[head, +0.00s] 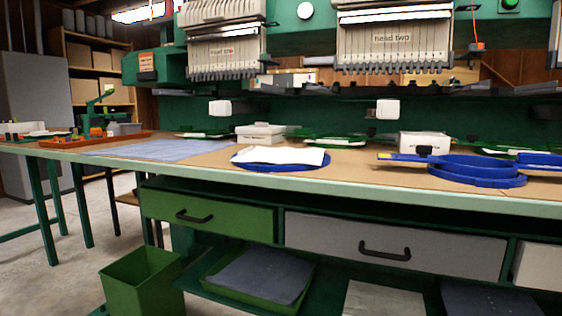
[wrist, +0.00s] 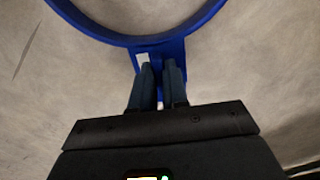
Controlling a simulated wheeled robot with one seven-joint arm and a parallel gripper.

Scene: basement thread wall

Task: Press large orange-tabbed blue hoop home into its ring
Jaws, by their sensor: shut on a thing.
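In the wrist view, my gripper (wrist: 160,72) is shut on the bracket of a blue hoop (wrist: 108,33). Only the near arc of this hoop shows, and no orange tab can be seen on it. A pale mottled surface fills the view behind it. My gripper is not visible in the head view. Another blue ring (head: 272,167) lies under white cloth.
The long table (head: 352,184) has a pale green front edge. Machine heads (head: 225,45) hang above it. A grey-blue cloth (head: 155,149) and an orange tray (head: 92,140) lie at left. A green bin (head: 142,282) stands below.

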